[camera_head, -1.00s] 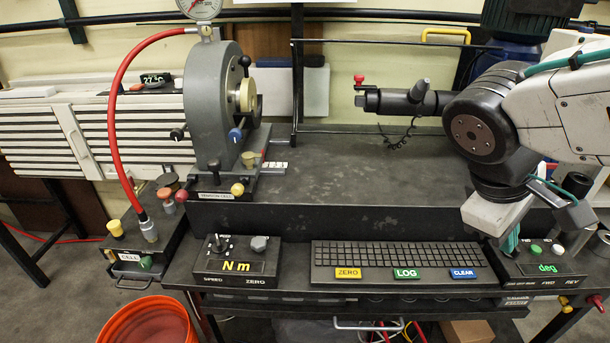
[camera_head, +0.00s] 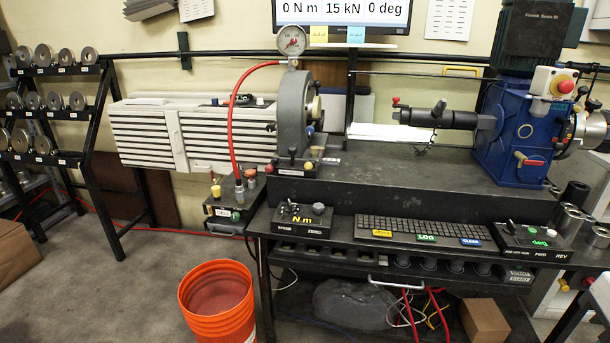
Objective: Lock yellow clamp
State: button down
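A small yellow knob (camera_head: 308,166) sits low at the front foot of the grey round housing (camera_head: 294,108) on the bench. A red knob (camera_head: 269,168) is to its left. Another yellow knob (camera_head: 216,191) stands on top of the small dark box left of the bench. I cannot tell which yellow part is the clamp, or whether it is locked. My gripper is not in view.
A red hose (camera_head: 232,125) arches from the gauge down to the dark box. An orange bucket (camera_head: 217,305) stands on the floor before the bench. The blue motor unit (camera_head: 508,135) is at the right.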

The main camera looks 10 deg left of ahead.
aim_at(308, 166)
jog(key=u, duration=0.8)
jog(key=i, duration=1.6)
jog(key=z, duration=0.7)
